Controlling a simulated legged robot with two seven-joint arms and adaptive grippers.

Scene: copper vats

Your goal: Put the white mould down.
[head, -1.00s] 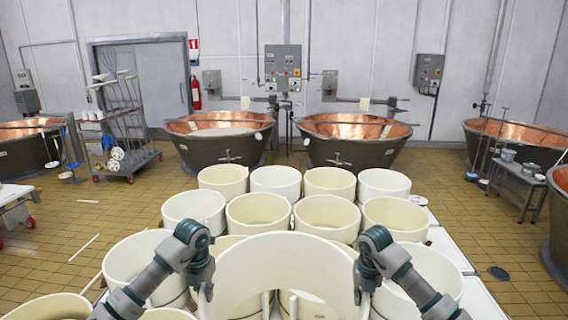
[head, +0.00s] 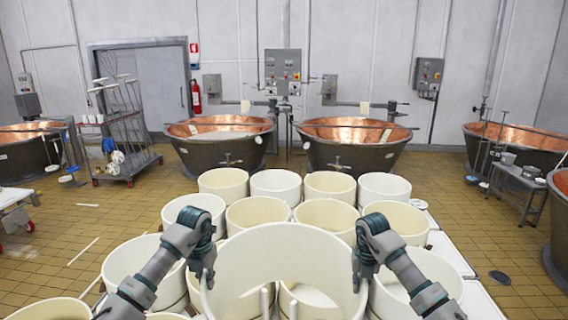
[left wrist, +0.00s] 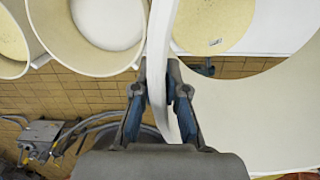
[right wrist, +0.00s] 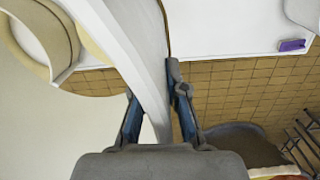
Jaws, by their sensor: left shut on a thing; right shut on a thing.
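The white mould (head: 285,248) is a large open ring, held up in front of me in the head view. It is above the nearest moulds and hides part of them. My left gripper (head: 207,285) is shut on its left wall, and my right gripper (head: 358,284) is shut on its right wall. In the left wrist view the wall (left wrist: 158,60) passes between the fingers (left wrist: 160,95). In the right wrist view the wall (right wrist: 140,60) runs between the fingers (right wrist: 155,110). Whether the mould's lower edge touches anything is hidden.
Several other white moulds (head: 223,184) stand in rows on a white table (head: 450,262) ahead and to both sides. Beyond the table are copper vats (head: 352,148). A wheeled rack (head: 125,140) stands at the left and a small metal bench (head: 520,178) at the right.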

